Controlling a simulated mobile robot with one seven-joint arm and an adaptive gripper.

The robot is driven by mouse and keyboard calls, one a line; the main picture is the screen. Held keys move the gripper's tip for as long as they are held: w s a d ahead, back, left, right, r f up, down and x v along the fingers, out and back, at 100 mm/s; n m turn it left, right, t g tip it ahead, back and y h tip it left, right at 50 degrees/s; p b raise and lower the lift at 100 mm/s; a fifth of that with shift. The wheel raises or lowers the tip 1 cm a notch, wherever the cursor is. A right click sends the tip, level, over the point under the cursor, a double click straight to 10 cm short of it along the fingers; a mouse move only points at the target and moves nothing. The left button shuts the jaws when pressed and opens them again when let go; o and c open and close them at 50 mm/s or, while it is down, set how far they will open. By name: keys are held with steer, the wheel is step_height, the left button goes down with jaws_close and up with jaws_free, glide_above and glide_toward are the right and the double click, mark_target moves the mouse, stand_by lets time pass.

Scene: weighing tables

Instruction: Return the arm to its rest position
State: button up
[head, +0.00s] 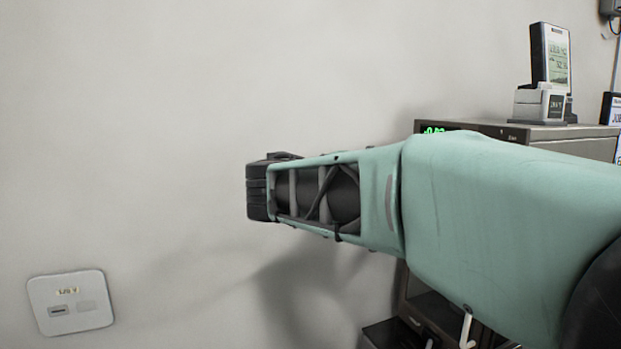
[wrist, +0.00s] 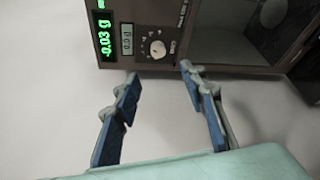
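My arm, with a pale green cover, reaches across the head view from the right edge towards the left. My gripper's fingers cannot be made out in the head view. In the wrist view my gripper (wrist: 160,75) shows two blue-padded fingers spread apart, with nothing between them. The fingers point towards a dark instrument (wrist: 180,58) with a knob, a small grey screen and a green display that seems to read -0.03 g. They seem not to touch it, though the exact gap is unclear.
My arm partly hides the dark instrument (head: 490,129) in the head view. A handheld meter (head: 556,58) stands in a grey holder (head: 538,105) on top. A wall plate (head: 71,302) is at lower left.

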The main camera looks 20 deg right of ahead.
steer(key=s+a+f+m+g+y, duration=0.25)
steer(key=s+f+y, duration=0.5)
steer(key=f, duration=0.75)
steer(key=s+a+f+m+y, duration=0.3)
steer(key=s+a+f, duration=0.2)
steer(key=a, duration=0.4)
steer(key=s+a+f+m+y, duration=0.3)
steer(key=s+a+f+y, duration=0.15)
steer(key=a, duration=0.35)
step_height(320, 180, up, 22)
steer(key=s+a+p, duration=0.1)
steer(key=p, duration=2.2)
steer(key=shift+a+m+t, duration=0.15)
steer(key=shift+m+t, duration=0.3)
